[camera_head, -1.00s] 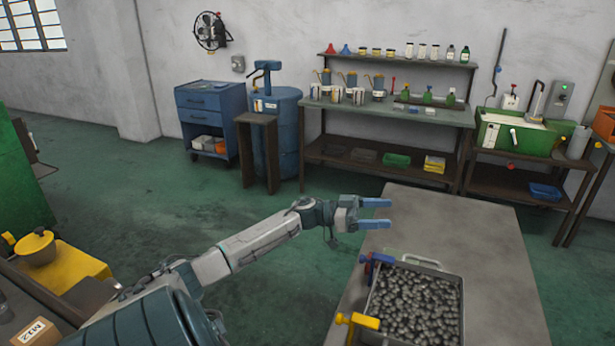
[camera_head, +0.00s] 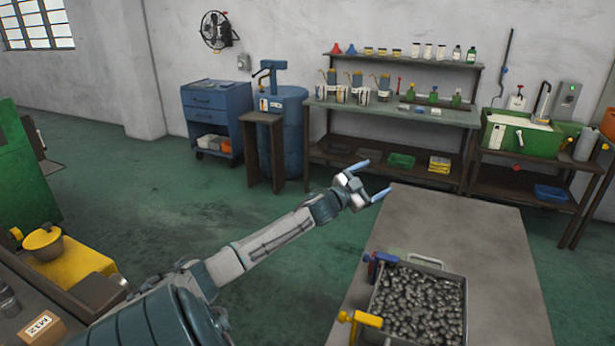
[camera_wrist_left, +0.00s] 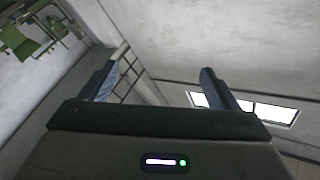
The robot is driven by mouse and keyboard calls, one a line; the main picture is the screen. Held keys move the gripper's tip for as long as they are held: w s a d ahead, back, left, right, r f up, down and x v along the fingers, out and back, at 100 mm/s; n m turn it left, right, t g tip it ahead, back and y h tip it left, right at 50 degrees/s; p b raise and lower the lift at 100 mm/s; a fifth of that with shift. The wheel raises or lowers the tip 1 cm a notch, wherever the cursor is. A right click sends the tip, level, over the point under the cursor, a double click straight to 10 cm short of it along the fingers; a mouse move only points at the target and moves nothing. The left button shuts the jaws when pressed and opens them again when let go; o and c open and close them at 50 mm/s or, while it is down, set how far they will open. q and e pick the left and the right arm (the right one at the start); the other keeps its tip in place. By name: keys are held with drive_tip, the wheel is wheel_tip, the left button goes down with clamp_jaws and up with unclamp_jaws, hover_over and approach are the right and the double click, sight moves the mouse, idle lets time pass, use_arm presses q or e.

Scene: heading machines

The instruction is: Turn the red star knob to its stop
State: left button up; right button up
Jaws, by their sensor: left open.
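I cannot make out a red star knob for certain. A small red round part (camera_head: 517,166) shows below the green machine tray (camera_head: 520,136) at the back right, too small to tell its shape. My left gripper (camera_head: 374,179) is open and empty, held in the air near the far left corner of the grey table. Its two fingers also show apart in the left wrist view (camera_wrist_left: 165,75), with only wall, window and a tilted bit of room behind them. My right gripper is not in view.
A shelved bench (camera_head: 390,113) stands behind. Green floor lies free left of the table.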

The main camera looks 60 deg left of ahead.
use_arm(q)
drive_tip(key=s+a+f+n+g+y, duration=0.1)
drive_tip(key=s+a+f+g+y, duration=0.1)
drive_tip(key=f, duration=0.8)
drive_tip(key=s+a+f+n+g+y, duration=0.1)
drive_tip(key=s+f+g+y, duration=0.15)
drive_tip(key=f, duration=0.65)
drive_tip(key=s+a+f+n+g+y, duration=0.1)
drive_tip(key=s+a+f+g, duration=0.15)
drive_tip(key=f, duration=0.75)
drive_tip(key=s+d+f+g, duration=0.2)
drive_tip(key=s+f, duration=0.4)
drive_tip(key=f, duration=0.3)
drive_tip(key=s+d+f+n+g, duration=0.1)
drive_tip(key=s+d+f+g, duration=0.1)
drive_tip(key=s+d+f, duration=0.3)
drive_tip(key=s+d+f+g+h, duration=0.1)
drive_tip(key=s+d+f, duration=0.2)
drive_tip(key=s+f, duration=0.5)
wheel_tip(320, 180, down, 6)
drive_tip(key=shift+d+r+n+g, duration=0.1)
drive_tip(key=shift+d+n+g, duration=0.2)
drive_tip(key=shift+g, duration=0.1)
